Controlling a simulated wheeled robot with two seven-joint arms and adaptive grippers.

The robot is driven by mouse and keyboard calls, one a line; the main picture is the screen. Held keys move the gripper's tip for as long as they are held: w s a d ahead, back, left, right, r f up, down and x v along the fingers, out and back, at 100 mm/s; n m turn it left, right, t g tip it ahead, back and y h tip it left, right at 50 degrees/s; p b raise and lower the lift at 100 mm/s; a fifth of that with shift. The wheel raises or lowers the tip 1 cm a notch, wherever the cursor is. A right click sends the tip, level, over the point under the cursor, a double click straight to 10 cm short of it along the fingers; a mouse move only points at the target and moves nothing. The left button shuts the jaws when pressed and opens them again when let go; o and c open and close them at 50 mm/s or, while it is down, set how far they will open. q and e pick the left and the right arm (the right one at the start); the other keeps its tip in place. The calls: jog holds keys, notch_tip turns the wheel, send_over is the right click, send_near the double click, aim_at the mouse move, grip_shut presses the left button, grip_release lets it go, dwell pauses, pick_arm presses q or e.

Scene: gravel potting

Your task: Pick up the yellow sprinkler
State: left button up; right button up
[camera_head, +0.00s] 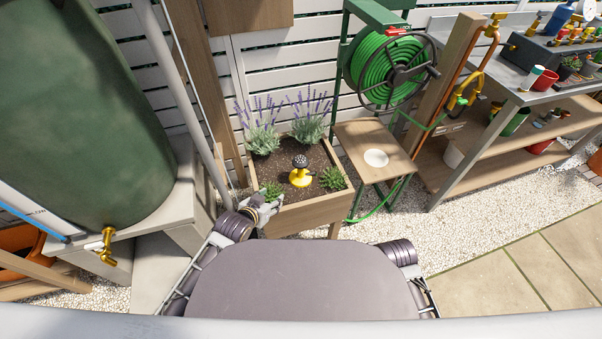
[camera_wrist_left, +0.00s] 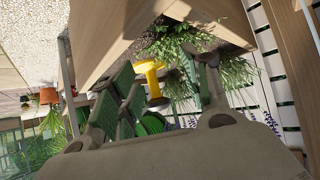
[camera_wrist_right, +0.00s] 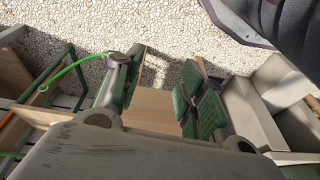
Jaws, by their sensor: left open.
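The yellow sprinkler (camera_head: 300,177), with a dark round head, stands upright on the soil of a wooden planter box (camera_head: 300,214) in the head view. In the left wrist view the sprinkler (camera_wrist_left: 150,77) shows beyond and between the spread fingers, apart from them. My left gripper (camera_head: 268,208) is open and empty at the planter's front left corner, left of the sprinkler and nearer to me. My right gripper (camera_wrist_right: 157,88) is open and empty in the right wrist view, with gravel and a wooden surface beyond it. The right gripper is hidden in the head view.
Lavender plants (camera_head: 262,138) and small green plants (camera_head: 332,178) grow around the sprinkler. A hose reel (camera_head: 388,68) and a small wooden stand (camera_head: 352,140) are to the right. A large green tank (camera_head: 75,110) stands left. Gravel (camera_head: 460,225) is open at right.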

aim_at(299, 170)
pick_arm(q)
jog(key=w+d+r+m+t+h, duration=0.1)
jog(key=w+d+r+t+h, duration=0.1)
jog(key=w+d+r, duration=0.1)
jog(key=shift+w+d+r+h+b, duration=0.2)
jog(key=shift+w+d+h+b, duration=0.1)
jog(key=shift+d+b, duration=0.25)
pick_arm(e)
jog(key=shift+s+a, duration=0.3)
jog(key=shift+a, duration=0.2)
jog(key=shift+s+a, duration=0.25)
jog(key=shift+a, duration=0.25)
pick_arm(q)
jog(key=shift+w+d, duration=0.1)
jog(key=shift+d, duration=0.05)
jog(key=shift+b+x, duration=0.7)
jog(key=shift+x, duration=1.4)
jog(key=shift+b+x, duration=0.5)
jog(key=shift+x, duration=1.05)
jog(key=shift+w+d+f, duration=0.1)
jog(key=shift+w+f, duration=0.1)
jog(key=shift+w, duration=0.1)
pick_arm(e)
jog(key=shift+t+y, duration=0.4)
jog(key=r, duration=0.4)
jog(key=shift+s+a, duration=0.1)
jog(key=shift+a, duration=0.15)
jog(key=shift+s+f, duration=0.1)
jog(key=shift+f, duration=0.1)
